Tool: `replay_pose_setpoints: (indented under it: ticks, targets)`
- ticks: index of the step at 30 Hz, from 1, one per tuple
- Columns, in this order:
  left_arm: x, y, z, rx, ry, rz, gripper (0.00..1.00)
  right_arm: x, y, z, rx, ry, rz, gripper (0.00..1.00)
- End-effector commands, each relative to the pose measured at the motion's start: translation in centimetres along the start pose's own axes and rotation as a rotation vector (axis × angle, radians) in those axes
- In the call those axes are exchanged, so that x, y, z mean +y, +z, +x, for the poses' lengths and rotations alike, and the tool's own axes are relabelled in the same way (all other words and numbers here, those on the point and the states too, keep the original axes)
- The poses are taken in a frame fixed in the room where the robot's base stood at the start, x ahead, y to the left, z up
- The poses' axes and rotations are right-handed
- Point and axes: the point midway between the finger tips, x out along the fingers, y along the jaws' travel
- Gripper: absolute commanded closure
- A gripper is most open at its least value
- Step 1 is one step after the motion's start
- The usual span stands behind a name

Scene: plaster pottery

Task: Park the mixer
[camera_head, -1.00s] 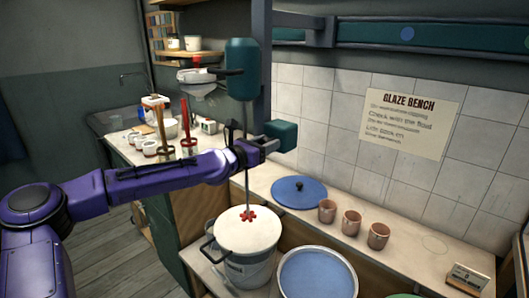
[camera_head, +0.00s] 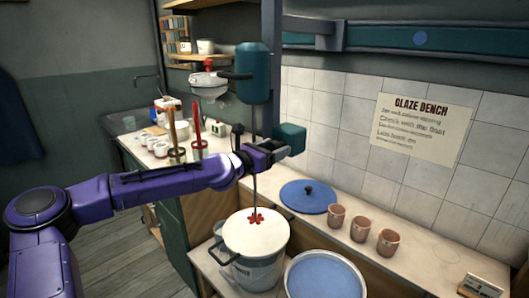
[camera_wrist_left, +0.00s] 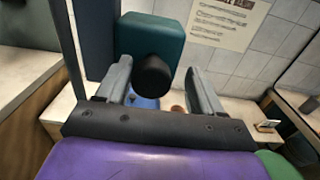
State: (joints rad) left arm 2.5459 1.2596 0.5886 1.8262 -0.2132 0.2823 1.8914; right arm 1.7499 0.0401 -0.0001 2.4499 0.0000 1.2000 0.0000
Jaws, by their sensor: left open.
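The mixer has a teal motor head (camera_head: 252,72), a thin grey shaft and a red impeller (camera_head: 256,217). The impeller shows over the white surface in the glaze bucket (camera_head: 256,262). A teal block (camera_head: 290,138) sits beside the dark upright post. In the left wrist view the teal block (camera_wrist_left: 150,36) carries a round black knob (camera_wrist_left: 153,76). My left gripper (camera_head: 275,151) is at the block, with its fingers open on both sides of the knob. I cannot tell whether either finger touches it. My right gripper is out of view.
A blue lid (camera_head: 308,197) and pink cups (camera_head: 361,228) stand on the bench to the right. A blue basin (camera_head: 323,276) is beside the bucket. Brushes in jars (camera_head: 198,148) and small pots (camera_head: 160,148) crowd the left counter behind my arm.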

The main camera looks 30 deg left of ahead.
Motion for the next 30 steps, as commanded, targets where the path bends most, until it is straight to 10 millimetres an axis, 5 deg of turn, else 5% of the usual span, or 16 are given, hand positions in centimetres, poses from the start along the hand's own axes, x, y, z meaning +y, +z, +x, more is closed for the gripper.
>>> replay_pose_setpoints:
  ticks: [6,14,30]
  targets:
    - [-0.2,1.0,-4.0,-0.007,-0.005,-0.013,0.33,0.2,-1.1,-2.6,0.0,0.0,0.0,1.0]
    - [-0.2,1.0,-6.3,-0.004,-0.004,-0.015,0.33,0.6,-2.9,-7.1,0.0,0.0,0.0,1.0]
    - [-0.1,0.0,-8.9,-0.001,-0.004,-0.002,0.33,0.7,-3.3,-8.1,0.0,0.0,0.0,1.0]
